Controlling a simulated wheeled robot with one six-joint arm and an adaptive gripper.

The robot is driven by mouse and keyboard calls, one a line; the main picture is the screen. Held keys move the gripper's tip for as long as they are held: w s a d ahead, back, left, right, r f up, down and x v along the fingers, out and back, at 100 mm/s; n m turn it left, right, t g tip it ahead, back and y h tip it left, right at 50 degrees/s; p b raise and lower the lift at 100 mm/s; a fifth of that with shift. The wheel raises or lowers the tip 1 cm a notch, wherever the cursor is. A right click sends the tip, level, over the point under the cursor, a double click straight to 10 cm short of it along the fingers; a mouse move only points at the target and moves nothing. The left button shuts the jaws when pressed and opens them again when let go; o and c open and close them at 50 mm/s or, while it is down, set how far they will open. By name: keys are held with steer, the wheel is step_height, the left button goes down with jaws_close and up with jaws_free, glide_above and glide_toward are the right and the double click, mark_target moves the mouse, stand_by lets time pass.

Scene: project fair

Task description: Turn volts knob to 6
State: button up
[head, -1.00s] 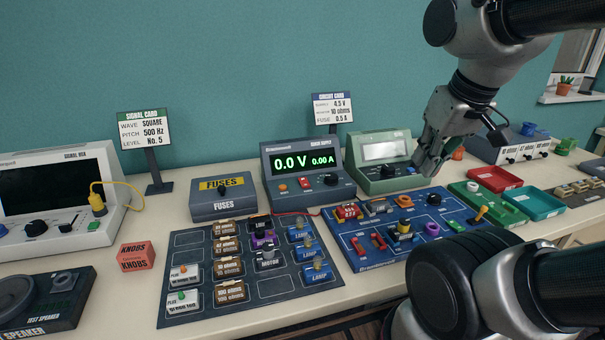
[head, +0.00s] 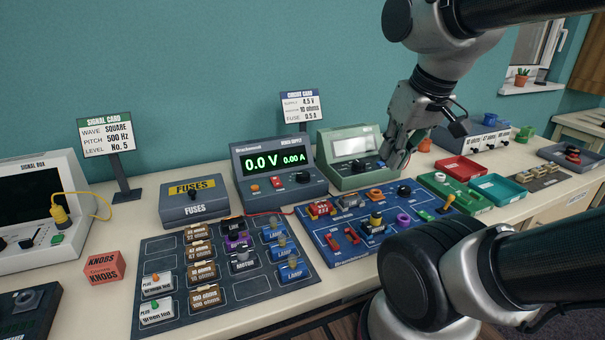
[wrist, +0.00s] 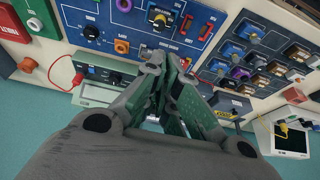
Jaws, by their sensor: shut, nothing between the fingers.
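The bench supply (head: 272,165) stands at the back of the bench in the head view, its green display reading 0.0 V and 0.00 A. Its black knob (head: 303,177) sits at the right of the front panel, beside a red switch (head: 277,183); I cannot read its marks. My gripper (head: 388,162) points down at the right end of the green meter box (head: 350,150), right of the supply and apart from its knob. In the wrist view the closed, empty fingers (wrist: 155,62) cover the middle, and the supply is mostly hidden behind them.
A blue circuit board (head: 345,255) and a dark parts mat (head: 262,290) lie in front of the supply. The fuses box (head: 195,208) is on its left and a circuit card (head: 299,105) stands behind. Red (head: 461,168) and green trays are on the right.

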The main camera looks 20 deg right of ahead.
steer(key=o, duration=0.3)
steer(key=shift+a+f, duration=0.1)
steer(key=shift+f, duration=0.05)
steer(key=o, duration=0.7)
steer(key=shift+w+a+f+g, duration=0.2)
steer(key=shift+w+f+g, duration=0.15)
steer(key=shift+w+f, duration=0.15)
steer(key=shift+w+a+f+g, duration=0.15)
steer(key=shift+w+f+g, duration=0.25)
steer(key=shift+f, duration=0.1)
steer(key=n+g, duration=0.3)
steer(key=n, duration=0.4)
glide_above(303, 173)
steer(key=s, duration=0.2)
step_height(303, 173, down, 7)
steer(key=shift+s+d+f, duration=0.1)
steer(key=shift+d+f, duration=0.05)
steer(key=shift+f, duration=0.05)
steer(key=shift+w+r+n, duration=0.2)
steer(key=shift+w+r, duration=0.2)
steer(key=shift+w, duration=0.2)
steer(key=shift+w+r+n, duration=0.2)
steer(key=shift+w+r, duration=0.15)
steer(key=shift+w, duration=0.25)
steer(key=shift+s+r+n, duration=0.15)
steer(key=shift+s+n, duration=0.05)
steer(key=shift+n, duration=0.2)
steer(key=shift+f, duration=0.25)
step_height(303, 173, down, 8)
steer(key=shift+r, duration=0.25)
